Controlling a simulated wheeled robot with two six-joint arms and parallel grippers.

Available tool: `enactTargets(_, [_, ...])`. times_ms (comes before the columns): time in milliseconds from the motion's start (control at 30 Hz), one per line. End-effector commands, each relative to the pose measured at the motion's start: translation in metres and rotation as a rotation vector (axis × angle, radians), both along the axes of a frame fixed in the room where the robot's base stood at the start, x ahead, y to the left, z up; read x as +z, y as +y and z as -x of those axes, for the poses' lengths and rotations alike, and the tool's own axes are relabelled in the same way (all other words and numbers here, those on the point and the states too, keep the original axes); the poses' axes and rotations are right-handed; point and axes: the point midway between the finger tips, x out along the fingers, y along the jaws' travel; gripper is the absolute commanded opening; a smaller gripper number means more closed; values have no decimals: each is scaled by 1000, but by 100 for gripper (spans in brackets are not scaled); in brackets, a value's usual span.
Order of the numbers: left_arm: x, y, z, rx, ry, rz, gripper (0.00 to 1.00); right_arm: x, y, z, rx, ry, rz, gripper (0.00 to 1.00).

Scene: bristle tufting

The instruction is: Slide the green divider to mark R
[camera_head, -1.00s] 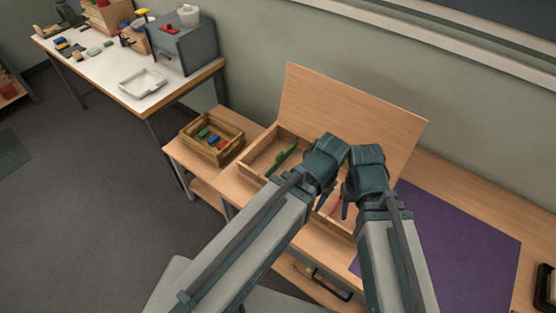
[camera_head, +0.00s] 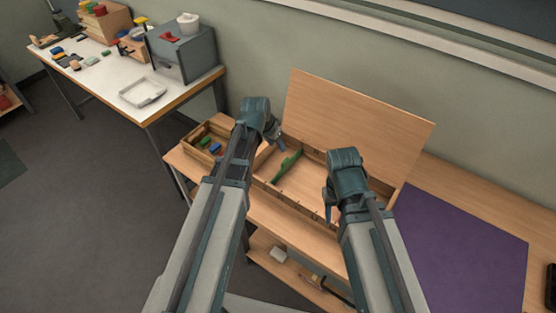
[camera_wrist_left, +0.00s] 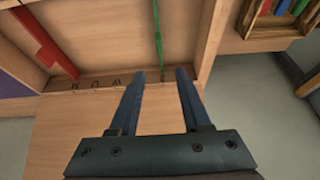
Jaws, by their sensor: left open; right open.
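The green divider (camera_head: 287,166) stands across the open wooden box (camera_head: 266,178), in its left part. The left wrist view shows the green divider (camera_wrist_left: 158,38) running toward the box's front wall, which bears several small marks (camera_wrist_left: 95,84); I cannot read which is R. My left gripper (camera_head: 279,143) is open, above the box's left end. In the left wrist view its fingertips (camera_wrist_left: 162,72) lie on either side of the green divider's line, holding nothing. A red divider (camera_wrist_left: 45,46) is further along the box. My right gripper (camera_head: 329,209) is open over the box's front right and hides part of it.
The raised lid (camera_head: 355,115) stands behind the box. A wooden crate with coloured blocks (camera_head: 192,145) sits left of the box. A purple mat (camera_head: 460,250) lies to the right. A white table (camera_head: 190,88) stands at the back left.

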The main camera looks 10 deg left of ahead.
Motion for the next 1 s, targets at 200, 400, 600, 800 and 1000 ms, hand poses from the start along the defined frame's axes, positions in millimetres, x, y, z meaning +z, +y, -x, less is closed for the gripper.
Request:
enactTargets(200, [-5, -1, -1, 0, 2, -1, 48, -5, 0, 0, 0, 0, 0, 48])
enactTargets(400, [-21, -3, -6, 1, 3, -1, 48, -21, 0, 0, -1, 0, 0, 48])
enactTargets(600, [-48, -7, -16, 0, 3, -1, 48, -47, 0, 0, -1, 0, 0, 48])
enactTargets(800, [-76, -12, -26, -1, 3, -1, 48, -76, 0, 0, -1, 0, 0, 48])
enactTargets(1000, [-104, -16, -37, 0, 3, -1, 48, -103, 0, 0, -1, 0, 0, 48])
